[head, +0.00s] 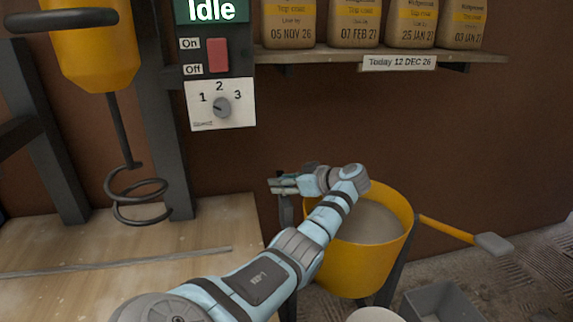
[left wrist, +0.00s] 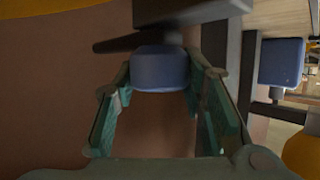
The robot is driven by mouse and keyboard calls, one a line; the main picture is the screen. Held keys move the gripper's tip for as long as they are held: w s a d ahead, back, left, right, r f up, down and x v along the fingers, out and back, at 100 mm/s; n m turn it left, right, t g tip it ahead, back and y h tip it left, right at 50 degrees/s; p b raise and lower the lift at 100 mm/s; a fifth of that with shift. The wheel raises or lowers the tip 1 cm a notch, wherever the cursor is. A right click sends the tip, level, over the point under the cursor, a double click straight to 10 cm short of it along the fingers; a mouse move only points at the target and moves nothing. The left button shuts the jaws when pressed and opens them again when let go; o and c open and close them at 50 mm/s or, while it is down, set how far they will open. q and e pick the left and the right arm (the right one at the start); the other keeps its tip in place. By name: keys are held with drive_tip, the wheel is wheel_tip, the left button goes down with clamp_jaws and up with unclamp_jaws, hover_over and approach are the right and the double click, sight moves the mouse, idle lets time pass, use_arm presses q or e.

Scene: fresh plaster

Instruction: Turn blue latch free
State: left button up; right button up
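In the left wrist view a blue block-shaped latch (left wrist: 160,72) sits under a dark bar, between the fingertips of my left gripper (left wrist: 158,85). The teal fingers stand apart on either side of it. A narrow gap shows at the left finger; contact at the right finger is unclear. In the head view my left gripper (head: 285,187) is at the left rim of the yellow tub (head: 345,262), which holds grey plaster (head: 372,222). The latch is not distinguishable there. My right gripper is out of view.
A second blue block (left wrist: 282,62) shows at the right of the wrist view. A mixer (head: 92,45) with a spiral paddle hangs over the wooden bench (head: 130,285) at left. A switch panel (head: 220,105) and a shelf (head: 420,62) of bags are on the wall.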

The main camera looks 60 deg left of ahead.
use_arm(q)
drive_tip(key=o, duration=0.5)
drive_tip(key=shift+s+f, duration=0.1)
drive_tip(key=v, duration=1.2)
